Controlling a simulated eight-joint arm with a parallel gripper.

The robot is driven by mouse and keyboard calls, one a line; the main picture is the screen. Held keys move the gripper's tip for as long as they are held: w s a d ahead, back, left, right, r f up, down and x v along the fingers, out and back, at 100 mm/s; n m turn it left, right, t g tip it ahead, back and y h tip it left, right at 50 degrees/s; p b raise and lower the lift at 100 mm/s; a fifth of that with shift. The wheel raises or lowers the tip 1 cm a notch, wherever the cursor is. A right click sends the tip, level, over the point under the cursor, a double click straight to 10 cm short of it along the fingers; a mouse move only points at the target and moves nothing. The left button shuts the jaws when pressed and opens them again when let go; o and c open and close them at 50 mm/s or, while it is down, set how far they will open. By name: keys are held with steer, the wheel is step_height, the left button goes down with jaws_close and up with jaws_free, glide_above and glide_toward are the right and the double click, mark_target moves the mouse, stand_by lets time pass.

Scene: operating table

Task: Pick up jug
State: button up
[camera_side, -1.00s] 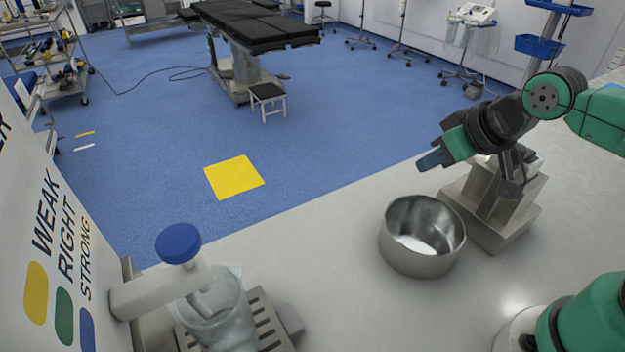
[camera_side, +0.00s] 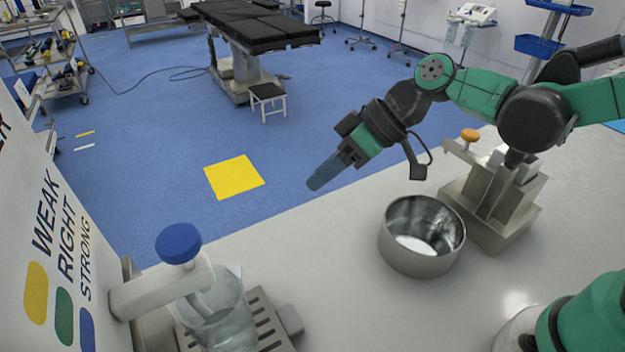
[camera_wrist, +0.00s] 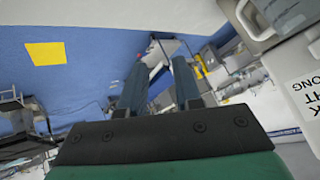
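The jug (camera_side: 222,317) is clear and stands at the lower left of the side view. It sits on a slotted metal drip tray (camera_side: 266,322), under a dispenser spout with a blue cap (camera_side: 178,243). The spout hides part of its top. My gripper (camera_side: 322,173) is in the air, up and to the right of the jug and well apart from it. In the wrist view my gripper (camera_wrist: 160,74) shows two fingers spread apart with nothing between them. I cannot make out the jug in the wrist view.
A steel bowl (camera_side: 421,262) stands on the grey counter (camera_side: 330,270), right of the jug. Behind it is a metal stand with an orange knob (camera_side: 470,135). A white panel (camera_side: 60,230) with coloured labels rises at the left. The counter between tray and bowl is clear.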

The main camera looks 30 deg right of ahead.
mark_target(211, 312)
steer(key=shift+s+a+f+n+g+y, duration=0.5)
steer(key=shift+a+f+n+g+y, duration=0.6)
steer(key=shift+a+n+y, duration=1.6)
steer(key=shift+s+a+f+n+g+y, duration=0.6)
steer(key=shift+a+n+g, duration=1)
steer(key=shift+a, duration=2.45)
steer(key=shift+s+a+f+n+g+y, duration=0.35)
steer(key=shift+a+f+n+g+y, duration=0.75)
steer(key=shift+a+n+y, duration=1.65)
steer(key=shift+a+r+m+h, duration=0.1)
steer(key=shift+a+m+h, duration=0.5)
steer(key=shift+h, duration=0.25)
jaws_close()
